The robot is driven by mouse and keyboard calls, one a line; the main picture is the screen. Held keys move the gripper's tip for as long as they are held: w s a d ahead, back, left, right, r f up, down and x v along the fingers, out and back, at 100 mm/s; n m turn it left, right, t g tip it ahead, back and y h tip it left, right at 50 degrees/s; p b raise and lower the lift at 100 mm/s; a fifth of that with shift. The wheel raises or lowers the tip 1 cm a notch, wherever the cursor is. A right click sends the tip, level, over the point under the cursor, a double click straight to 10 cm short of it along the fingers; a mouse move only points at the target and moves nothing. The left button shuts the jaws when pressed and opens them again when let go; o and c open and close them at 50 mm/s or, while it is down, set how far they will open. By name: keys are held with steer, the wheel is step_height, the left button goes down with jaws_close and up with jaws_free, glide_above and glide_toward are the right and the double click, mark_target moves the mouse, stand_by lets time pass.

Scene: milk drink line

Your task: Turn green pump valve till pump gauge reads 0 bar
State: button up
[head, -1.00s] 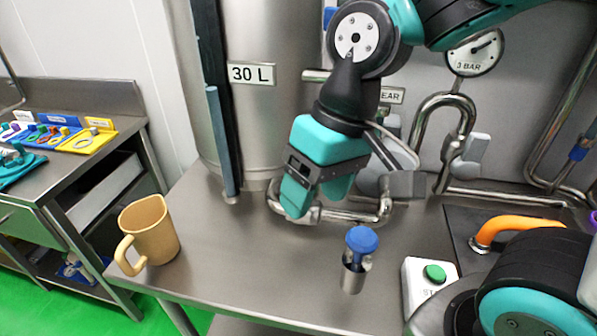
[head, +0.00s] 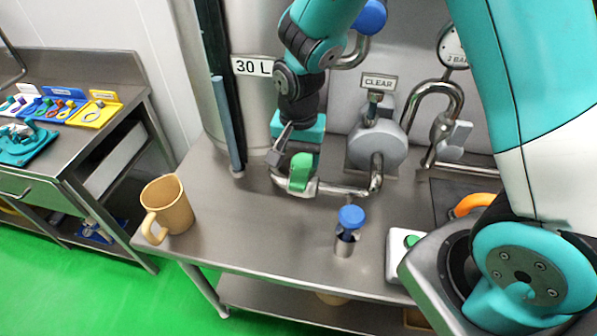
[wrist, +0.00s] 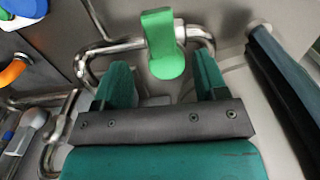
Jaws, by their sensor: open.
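The green valve handle (head: 301,172) sits on the bent steel pipe (head: 340,190) at the tank's foot, in the middle of the head view. In the wrist view the green handle (wrist: 160,35) stands upright with a rounded lower end. My gripper (head: 290,145) is open just behind and above it. In the wrist view its teal fingers (wrist: 162,75) lie to either side of the handle's rounded end, with gaps showing.
A blue-topped valve (head: 350,219) stands at the table's front, near a white box with a green button (head: 411,241). A tan jug (head: 172,207) stands at the left corner. A CLEAR-labelled fitting (head: 378,140) and a grey-handled pipe (head: 451,135) are right of the green valve.

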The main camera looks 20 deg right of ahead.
mark_target(298, 178)
step_height(298, 178, down, 7)
steer(key=shift+r+p, duration=0.1)
steer(key=shift+p, duration=0.4)
jaws_close()
